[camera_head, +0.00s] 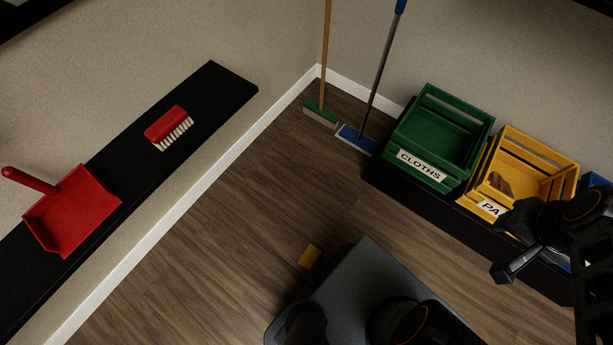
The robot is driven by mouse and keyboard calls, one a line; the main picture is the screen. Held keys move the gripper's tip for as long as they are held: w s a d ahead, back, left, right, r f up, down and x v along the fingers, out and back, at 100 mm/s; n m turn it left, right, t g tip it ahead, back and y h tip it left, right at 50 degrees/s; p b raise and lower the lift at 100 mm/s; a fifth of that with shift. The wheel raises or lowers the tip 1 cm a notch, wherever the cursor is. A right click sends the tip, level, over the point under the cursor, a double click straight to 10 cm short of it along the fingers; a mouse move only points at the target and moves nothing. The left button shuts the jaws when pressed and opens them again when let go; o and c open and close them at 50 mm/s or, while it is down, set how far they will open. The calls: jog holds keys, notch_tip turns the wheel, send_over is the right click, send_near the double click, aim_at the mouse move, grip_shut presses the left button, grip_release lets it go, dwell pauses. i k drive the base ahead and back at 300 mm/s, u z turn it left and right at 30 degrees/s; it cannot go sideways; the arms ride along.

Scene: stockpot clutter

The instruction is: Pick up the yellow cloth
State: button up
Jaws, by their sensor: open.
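A small flat yellow piece, which looks like the yellow cloth (310,257), lies on the wooden floor just left of my dark base. It is small in view, so its folds cannot be made out. My gripper (513,267) is at the right, in front of the crates and well away from the yellow piece. It is open, and I see nothing held in it.
A green crate labelled CLOTHS (421,166) and a yellow crate (528,143) stand on a black shelf (425,213), with a blue crate (590,182) partly hidden. A broom (321,114) and mop (357,139) lean in the corner. A red dustpan (72,211) and brush (165,125) lie on the left ledge.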

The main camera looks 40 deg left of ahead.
aim_at(309, 258)
jog(key=u, duration=0.1)
jog(key=k, duration=0.95)
jog(key=u, duration=0.85)
jog(key=k, duration=0.4)
jog(key=z, duration=1.2)
jog(key=i, duration=0.95)
jog(key=u, duration=4.1)
